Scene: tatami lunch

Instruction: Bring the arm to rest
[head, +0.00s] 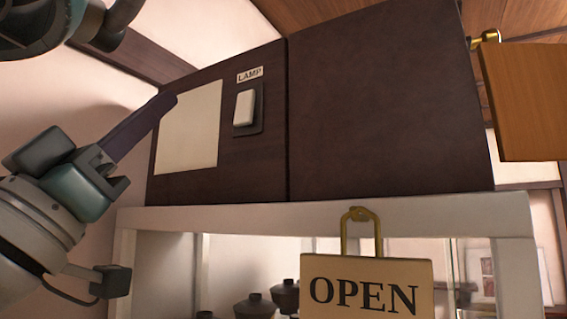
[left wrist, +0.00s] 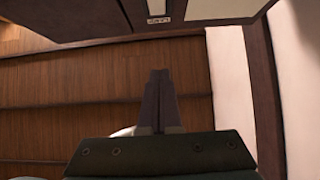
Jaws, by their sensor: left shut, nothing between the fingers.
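My left gripper (head: 168,100) comes in from the left in the head view, with its dark fingers pressed together and nothing between them. The fingertips are in front of the left edge of a dark wood cabinet, by the upper left corner of a pale panel. In the left wrist view the shut fingers (left wrist: 158,74) point up the picture over brown wood boards. My right gripper is not in view.
A white lamp switch (head: 244,108) sits on the dark cabinet (head: 390,110), right of the pale panel (head: 188,128). Below, an OPEN sign (head: 365,290) hangs before a white-framed shelf (head: 440,217) with dark lidded bowls (head: 256,306). A wooden board (head: 525,100) hangs at right.

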